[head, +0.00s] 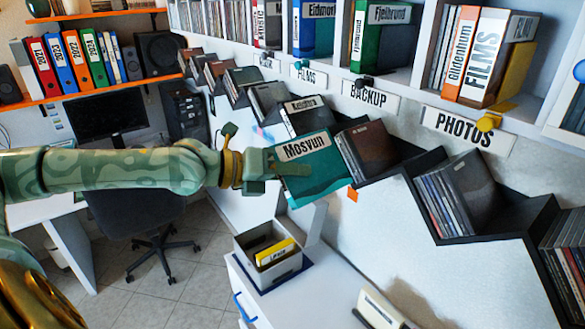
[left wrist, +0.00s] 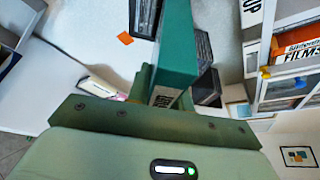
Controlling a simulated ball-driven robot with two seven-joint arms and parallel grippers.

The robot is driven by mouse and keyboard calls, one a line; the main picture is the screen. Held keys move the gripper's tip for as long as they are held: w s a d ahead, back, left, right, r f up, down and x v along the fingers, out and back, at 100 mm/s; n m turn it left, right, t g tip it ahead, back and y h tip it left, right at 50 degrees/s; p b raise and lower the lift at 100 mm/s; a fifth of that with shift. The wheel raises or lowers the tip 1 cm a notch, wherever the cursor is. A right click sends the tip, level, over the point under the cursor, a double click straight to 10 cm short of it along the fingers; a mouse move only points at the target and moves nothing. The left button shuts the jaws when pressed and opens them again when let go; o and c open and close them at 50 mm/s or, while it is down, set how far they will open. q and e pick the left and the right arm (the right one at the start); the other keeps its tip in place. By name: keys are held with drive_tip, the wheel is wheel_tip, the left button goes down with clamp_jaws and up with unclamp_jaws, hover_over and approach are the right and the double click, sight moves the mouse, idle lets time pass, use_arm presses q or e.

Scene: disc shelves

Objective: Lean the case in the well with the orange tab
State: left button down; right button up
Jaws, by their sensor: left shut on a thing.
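The orange tab (head: 352,193) is on the white shelf front, just right of the case's lower right corner. It also shows in the left wrist view (left wrist: 125,38), left of the case. Dark brown cases (head: 368,150) lean in the well above the tab. The case hides part of that well, so I cannot tell whether they touch.
A further well to the right holds several dark cases (head: 458,190). A labelled grey case (head: 305,115) leans behind the teal one. Binders and name plates line the upper shelf.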

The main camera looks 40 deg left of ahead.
sight(340, 156)
use_arm(q)
drive_tip(key=shift+w+d+r+p, duration=0.2)
drive_tip(key=shift+w+p, duration=0.45)
drive_tip(key=shift+p, duration=0.6)
drive_tip(key=shift+w+d+r+p, duration=0.15)
drive_tip(key=shift+w+p, duration=0.45)
drive_tip(key=shift+p, duration=0.65)
drive_tip(key=w+d+b, duration=0.1)
drive_tip(key=w, duration=0.2)
drive_tip(key=w+d+f+b, duration=0.1)
drive_tip(key=w, duration=0.2)
drive_tip(key=w+d+b, duration=0.1)
drive_tip(key=w, duration=0.2)
drive_tip(key=shift+d+f, duration=0.15)
drive_tip(key=shift+d, duration=0.05)
drive_tip(key=shift+w+d+b, duration=0.35)
drive_tip(key=shift+w+b, duration=0.25)
drive_tip(key=shift+w, duration=0.3)
drive_tip(key=c, duration=1.2)
unclamp_jaws()
drive_tip(key=shift+o, duration=0.2)
